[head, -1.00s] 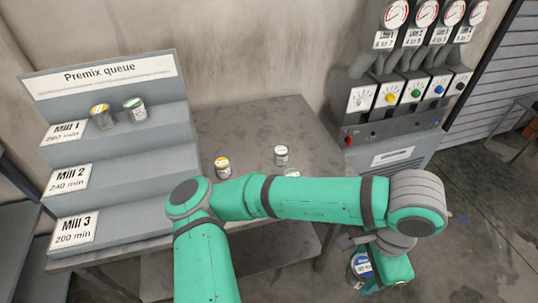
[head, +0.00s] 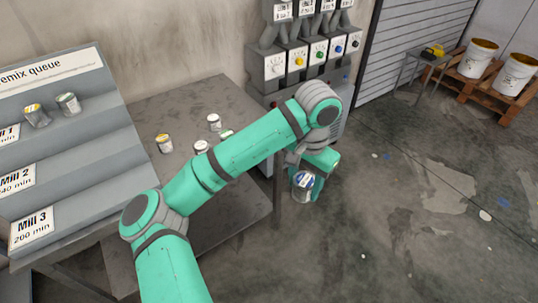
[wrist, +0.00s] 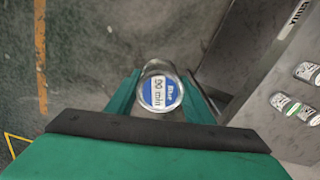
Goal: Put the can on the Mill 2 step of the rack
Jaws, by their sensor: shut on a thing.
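A metal can with a blue and white lid label (wrist: 160,92) sits between the fingers of my gripper (wrist: 160,100) in the wrist view. In the head view the can (head: 303,184) hangs in my gripper (head: 306,178) over the floor, right of the table. The stepped grey rack (head: 85,143) stands at the left. Its Mill 2 step (head: 85,160) is the middle one and shows no can. Two cans, one yellow-lidded (head: 36,115) and one white-green (head: 68,103), stand on the Mill 1 step.
The table (head: 180,105) bears several cans, including a yellow-lidded one (head: 164,143) and a white-lidded one (head: 214,121). My arm crosses above it. A dispenser with coloured knobs (head: 308,62) stands behind. Open floor lies right; buckets (head: 479,58) stand on a pallet farther back.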

